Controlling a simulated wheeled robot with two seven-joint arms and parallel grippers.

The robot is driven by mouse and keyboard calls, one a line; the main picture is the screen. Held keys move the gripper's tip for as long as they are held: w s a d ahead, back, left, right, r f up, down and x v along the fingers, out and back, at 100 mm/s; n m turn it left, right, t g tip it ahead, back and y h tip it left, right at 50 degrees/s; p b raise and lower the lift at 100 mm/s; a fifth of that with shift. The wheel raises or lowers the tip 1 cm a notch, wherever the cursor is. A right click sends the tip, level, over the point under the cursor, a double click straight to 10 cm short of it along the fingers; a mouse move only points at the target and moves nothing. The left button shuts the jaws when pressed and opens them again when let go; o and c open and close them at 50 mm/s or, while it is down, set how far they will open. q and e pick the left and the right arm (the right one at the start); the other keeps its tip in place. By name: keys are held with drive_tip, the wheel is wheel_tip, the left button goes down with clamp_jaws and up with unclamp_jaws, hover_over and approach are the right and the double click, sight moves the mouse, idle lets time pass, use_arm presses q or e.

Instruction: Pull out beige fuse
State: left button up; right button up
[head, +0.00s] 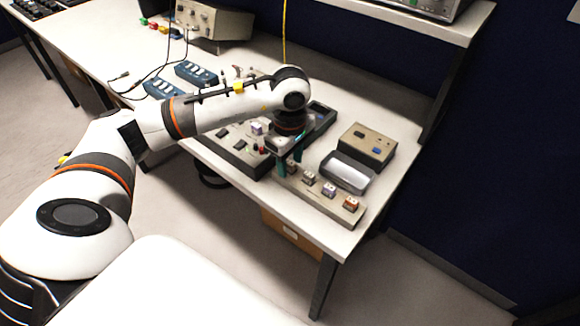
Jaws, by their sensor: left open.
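A beige fuse strip (335,209) lies along the front right edge of the white table and carries a row of small fuses. A pale fuse with brownish sides (309,178), a purplish fuse (329,190) and an orange-red fuse (351,204) stand upright in it. Which one is the beige fuse is too small to tell for sure. My left gripper (288,168) is open, pointing down at the left end of the strip, with teal fingertips. The gripper partly hides that end and whatever sits between its fingers. My right gripper is not in view.
A grey metal tray (348,173) and a beige box with a blue button (367,145) stand just behind the strip. A dark panel with switches (235,150) lies left of my gripper. Blue power strips (196,74) and cables lie farther left. A shelf overhangs the back.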

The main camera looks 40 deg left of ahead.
sight(290, 162)
use_arm(q)
clamp_jaws()
drive_tip(key=shift+r, duration=0.2)
drive_tip(key=shift+r+p, duration=1.75)
drive_tip(key=shift+r, duration=1.1)
